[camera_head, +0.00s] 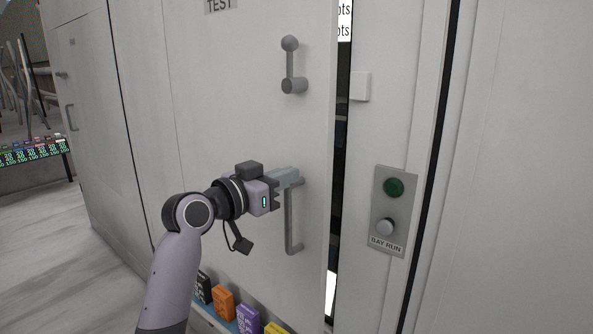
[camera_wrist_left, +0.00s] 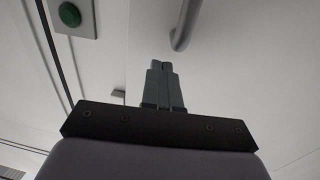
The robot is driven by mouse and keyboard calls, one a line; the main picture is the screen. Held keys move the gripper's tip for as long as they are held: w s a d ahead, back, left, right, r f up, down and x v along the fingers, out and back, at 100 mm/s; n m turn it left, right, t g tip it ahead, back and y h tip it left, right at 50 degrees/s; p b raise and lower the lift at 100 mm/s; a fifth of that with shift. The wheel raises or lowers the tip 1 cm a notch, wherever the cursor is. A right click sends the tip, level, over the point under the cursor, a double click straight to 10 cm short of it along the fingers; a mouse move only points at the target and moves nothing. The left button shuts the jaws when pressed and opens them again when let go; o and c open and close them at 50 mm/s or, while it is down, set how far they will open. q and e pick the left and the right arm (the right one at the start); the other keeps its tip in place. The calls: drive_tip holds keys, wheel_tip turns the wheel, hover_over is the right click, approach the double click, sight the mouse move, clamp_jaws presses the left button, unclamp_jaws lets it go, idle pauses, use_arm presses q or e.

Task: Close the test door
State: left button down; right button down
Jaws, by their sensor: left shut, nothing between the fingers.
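The test door (camera_head: 225,110) is a pale panel with a "TEST" label at its top. It stands slightly ajar, with a dark narrow gap along its right edge. A grey bar handle (camera_head: 290,246) is on its lower right, and a grey lever latch (camera_head: 290,66) with its knob up is above. My left gripper (camera_head: 294,178) is shut and empty at the top end of the bar handle. In the left wrist view its closed fingers (camera_wrist_left: 162,85) point at the pale door surface, with the handle (camera_wrist_left: 183,28) just beyond them. Whether they touch the door is unclear. My right gripper is not in view.
A grey panel marked "BAY RUN" (camera_head: 386,243) with a green button (camera_head: 393,187) and a pale knob is on the frame right of the gap. Several coloured boxes (camera_head: 247,317) stand low under my arm. Open floor (camera_head: 50,240) lies at left.

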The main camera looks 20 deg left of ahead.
sight(308, 168)
use_arm(q)
drive_tip(key=x, duration=0.2)
drive_tip(key=shift+w+d, duration=0.15)
drive_tip(key=shift+w, duration=0.15)
drive_tip(key=shift+w+d, duration=0.1)
drive_tip(key=shift+w, duration=0.15)
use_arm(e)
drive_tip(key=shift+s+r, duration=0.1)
